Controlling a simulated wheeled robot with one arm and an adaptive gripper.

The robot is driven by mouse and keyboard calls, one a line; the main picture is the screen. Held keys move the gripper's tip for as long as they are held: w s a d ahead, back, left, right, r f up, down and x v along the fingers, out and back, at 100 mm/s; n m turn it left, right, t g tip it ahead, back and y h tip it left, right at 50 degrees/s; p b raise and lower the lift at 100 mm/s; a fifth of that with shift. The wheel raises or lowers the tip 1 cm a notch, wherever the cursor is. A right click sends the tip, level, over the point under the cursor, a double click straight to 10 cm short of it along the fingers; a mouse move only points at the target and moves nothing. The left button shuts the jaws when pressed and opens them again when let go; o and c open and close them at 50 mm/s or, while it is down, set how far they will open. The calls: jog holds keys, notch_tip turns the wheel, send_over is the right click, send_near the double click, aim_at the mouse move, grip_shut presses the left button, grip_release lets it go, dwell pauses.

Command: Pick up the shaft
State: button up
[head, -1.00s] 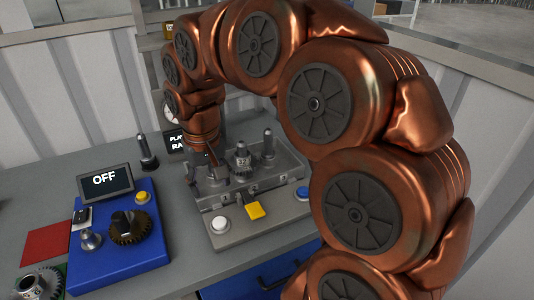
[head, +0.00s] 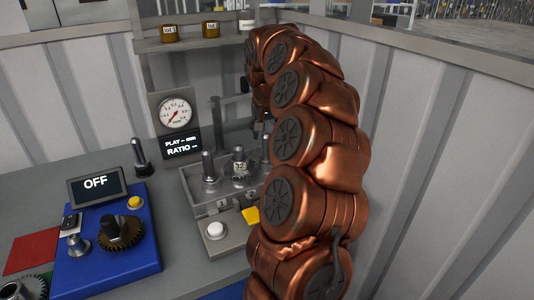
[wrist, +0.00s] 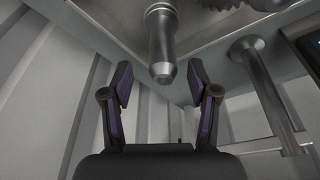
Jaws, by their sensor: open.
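In the wrist view my gripper (wrist: 159,84) is open and empty, with one finger on each side. A grey metal shaft (wrist: 162,38) with a tapered tip shows just beyond the fingertips, between their lines; I cannot tell whether it is level with them. In the head view an upright shaft (head: 208,168) stands at the left of the grey fixture, and another (head: 240,157) carries a gear in its middle. A third (head: 265,148), at the right, is partly covered by my arm. Another dark-topped shaft (head: 140,156) stands on the table.
The grey fixture (head: 237,238) has a white button (head: 215,231) and a yellow part (head: 250,215). A blue unit (head: 120,268) with an OFF screen (head: 95,183) stands at left. A gauge post (head: 175,113), a shelf (head: 190,42) and panel walls are close behind.

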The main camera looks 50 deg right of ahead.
aim_at(267, 148)
jog(key=shift+a+p+x, duration=0.15)
jog(key=shift+p+x, duration=0.25)
jog(key=shift+x, duration=1.15)
jog(key=shift+a+p+x, duration=0.2)
jog(key=shift+p+x, duration=0.2)
jog(key=shift+x, duration=1.15)
jog(key=shift+s+f, duration=0.15)
jog(key=shift+s, duration=0.05)
jog(key=shift+c, duration=0.2)
grip_shut()
